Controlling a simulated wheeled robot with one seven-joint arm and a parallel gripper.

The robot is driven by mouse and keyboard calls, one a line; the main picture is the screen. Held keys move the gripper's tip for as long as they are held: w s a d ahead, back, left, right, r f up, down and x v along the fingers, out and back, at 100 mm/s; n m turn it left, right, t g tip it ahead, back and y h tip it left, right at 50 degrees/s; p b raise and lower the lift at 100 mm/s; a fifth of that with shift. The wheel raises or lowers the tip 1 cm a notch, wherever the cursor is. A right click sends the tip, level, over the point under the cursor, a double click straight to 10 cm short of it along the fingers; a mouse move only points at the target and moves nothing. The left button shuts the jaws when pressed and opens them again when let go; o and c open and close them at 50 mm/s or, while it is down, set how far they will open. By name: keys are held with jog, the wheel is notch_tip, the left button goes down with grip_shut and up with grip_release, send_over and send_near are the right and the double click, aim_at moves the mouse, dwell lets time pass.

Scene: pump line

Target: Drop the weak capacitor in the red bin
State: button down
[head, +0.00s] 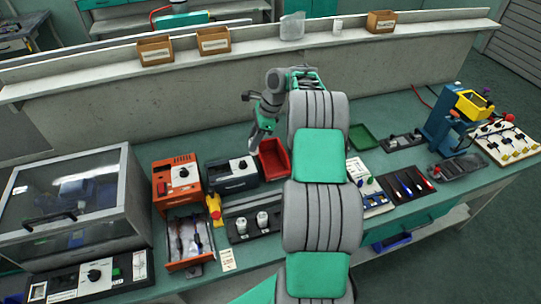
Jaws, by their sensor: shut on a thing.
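The red bin (275,160) is an open tray on the green bench, just left of my arm. My gripper (256,143) points down at the bin's left rim, in front of the bench's back wall. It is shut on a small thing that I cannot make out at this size. Two white capped cylinders, perhaps capacitors (262,220), stand upright in a dark holder (238,208) nearer the front. I cannot tell from here which capacitor is weak.
An orange unit (176,176) and a dark tester box (232,173) stand left of the bin, beside a yellow-and-red part (214,207). A clear-lidded cabinet (75,205) fills the left. A green tray (363,137) and a blue-yellow press (449,125) are right of my arm.

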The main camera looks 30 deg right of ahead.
jog(key=w+d+f+m+t+h+p, duration=0.1)
jog(key=w+d+f+m+t+h, duration=0.1)
jog(key=d+m, duration=0.65)
notch_tip(320, 180, down, 6)
jog(key=d+n+b, duration=0.1)
jog(key=d+b, duration=0.1)
jog(key=b, duration=0.3)
jog(key=c, duration=1)
grip_release()
jog(key=b+v, duration=0.1)
jog(key=v, duration=0.6)
jog(key=shift+s+r, duration=0.2)
jog(key=shift+r, duration=0.1)
jog(key=shift+d+n, duration=0.1)
jog(key=shift+n, duration=0.15)
